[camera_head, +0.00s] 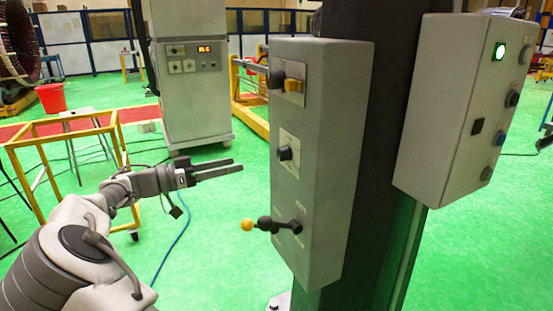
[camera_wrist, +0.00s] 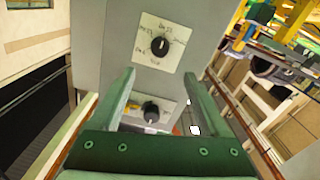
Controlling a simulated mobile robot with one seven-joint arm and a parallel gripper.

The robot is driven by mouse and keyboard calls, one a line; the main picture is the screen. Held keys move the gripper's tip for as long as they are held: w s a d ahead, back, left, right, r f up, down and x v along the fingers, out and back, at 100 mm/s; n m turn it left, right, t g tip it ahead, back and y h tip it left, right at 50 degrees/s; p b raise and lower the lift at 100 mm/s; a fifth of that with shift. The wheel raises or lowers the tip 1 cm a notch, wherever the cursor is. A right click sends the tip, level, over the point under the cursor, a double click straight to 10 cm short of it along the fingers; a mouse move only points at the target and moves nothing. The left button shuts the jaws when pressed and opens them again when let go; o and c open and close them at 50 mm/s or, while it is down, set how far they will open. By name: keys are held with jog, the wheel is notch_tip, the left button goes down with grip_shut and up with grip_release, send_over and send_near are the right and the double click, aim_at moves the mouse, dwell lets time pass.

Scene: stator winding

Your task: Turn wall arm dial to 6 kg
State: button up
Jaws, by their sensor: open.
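A tall grey control box (camera_head: 335,140) is fixed to the dark column. A black dial (camera_head: 286,153) sits on a pale plate at its middle. My gripper (camera_head: 237,164) is open and empty, to the left of the box and apart from it, fingers pointing toward it at about dial height. In the wrist view, a black dial (camera_wrist: 160,46) on a labelled white plate lies beyond my fingertips (camera_wrist: 158,73). A white mark shows on its knob; the labels are too small to read surely. A second black knob (camera_wrist: 150,111) shows between the fingers.
Above the dial is a black and orange control (camera_head: 284,82); below is a black lever with a yellow ball (camera_head: 252,225). A second grey box (camera_head: 465,105) with a lit green lamp is on the right. A yellow frame (camera_head: 70,155) stands left, near my arm.

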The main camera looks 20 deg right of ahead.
aim_at(279, 155)
jog(key=d+b, duration=0.1)
jog(key=d, duration=0.6)
jog(key=d+b, duration=0.1)
jog(key=d, duration=0.5)
jog(key=shift+w+d, duration=0.2)
jog(key=shift+d, duration=0.2)
grip_shut()
